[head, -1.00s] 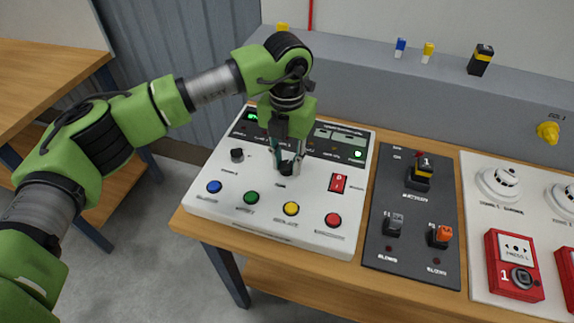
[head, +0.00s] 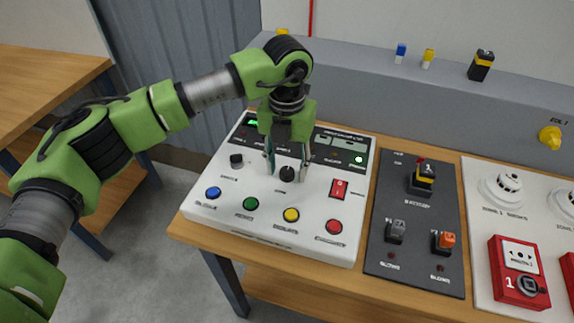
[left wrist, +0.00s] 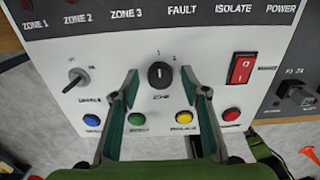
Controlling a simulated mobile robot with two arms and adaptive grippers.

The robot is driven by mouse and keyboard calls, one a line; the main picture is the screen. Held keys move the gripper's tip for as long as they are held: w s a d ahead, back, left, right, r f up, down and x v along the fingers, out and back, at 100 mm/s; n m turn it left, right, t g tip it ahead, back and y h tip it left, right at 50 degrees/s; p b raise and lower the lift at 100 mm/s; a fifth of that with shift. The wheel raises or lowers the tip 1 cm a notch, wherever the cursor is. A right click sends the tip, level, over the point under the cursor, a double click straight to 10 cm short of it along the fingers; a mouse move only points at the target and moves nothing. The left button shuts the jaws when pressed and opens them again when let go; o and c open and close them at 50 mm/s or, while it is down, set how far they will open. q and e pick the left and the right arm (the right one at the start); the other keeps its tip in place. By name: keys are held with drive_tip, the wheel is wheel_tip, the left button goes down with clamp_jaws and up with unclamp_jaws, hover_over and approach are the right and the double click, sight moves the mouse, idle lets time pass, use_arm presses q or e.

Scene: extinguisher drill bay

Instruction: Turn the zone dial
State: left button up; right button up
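The zone dial (head: 287,174) is a black round knob in the middle of the white control panel (head: 330,252). In the left wrist view the dial (left wrist: 160,75) has a white pointer line facing up, near the mark 1, with ZONE printed below it. My left gripper (head: 286,172) points down at the dial with its fingers apart on either side of it. In the left wrist view the open fingers (left wrist: 163,88) show a gap to the dial on both sides. My right gripper is in neither view.
A key switch (head: 236,160) is left of the dial and a red rocker switch (head: 339,188) right of it. Blue, green, yellow and red buttons line the panel front. A dark board (head: 385,270) with a battery switch and fuses stands to the right.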

sight(287, 170)
use_arm(q)
wheel_tip(287, 170, up, 12)
idle(0.6)
idle(0.5)
